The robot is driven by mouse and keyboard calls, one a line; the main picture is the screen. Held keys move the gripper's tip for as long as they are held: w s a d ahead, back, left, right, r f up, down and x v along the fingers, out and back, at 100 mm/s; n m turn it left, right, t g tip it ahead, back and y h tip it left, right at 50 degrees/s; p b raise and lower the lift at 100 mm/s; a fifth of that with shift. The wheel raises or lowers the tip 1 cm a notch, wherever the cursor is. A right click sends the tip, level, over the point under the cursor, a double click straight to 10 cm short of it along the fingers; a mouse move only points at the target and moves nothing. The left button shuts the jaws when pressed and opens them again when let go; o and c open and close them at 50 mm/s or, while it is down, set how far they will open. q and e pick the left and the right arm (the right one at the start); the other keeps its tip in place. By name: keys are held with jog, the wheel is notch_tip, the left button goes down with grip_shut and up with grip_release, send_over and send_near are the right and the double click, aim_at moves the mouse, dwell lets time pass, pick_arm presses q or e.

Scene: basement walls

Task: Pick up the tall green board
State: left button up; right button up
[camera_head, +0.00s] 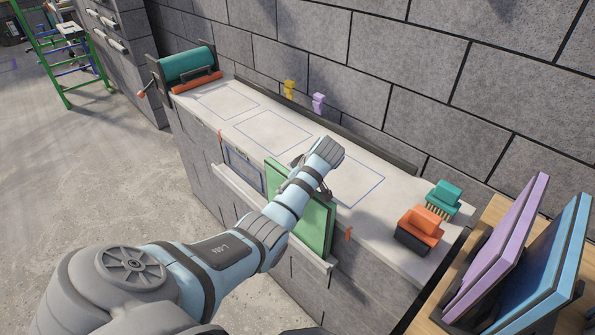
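The tall green board (316,225) stands upright on a ledge (236,189) along the front of the stone counter. Its upper middle is hidden behind my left arm. My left gripper (312,177) is at the board's top edge, with dark finger parts showing on either side of the wrist. The wrist and forearm cover most of the fingers, so I cannot tell whether they touch or close on the board. My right gripper is not in view.
A grey, blue-outlined panel (243,168) stands left of the green board. The counter top (222,115) holds a teal roller device (187,66), small yellow and purple items, and orange and teal brushes (420,228). Purple (500,245) and blue (545,265) boards stand at right.

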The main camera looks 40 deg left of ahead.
pick_arm(q)
grip_shut()
dwell(0.5)
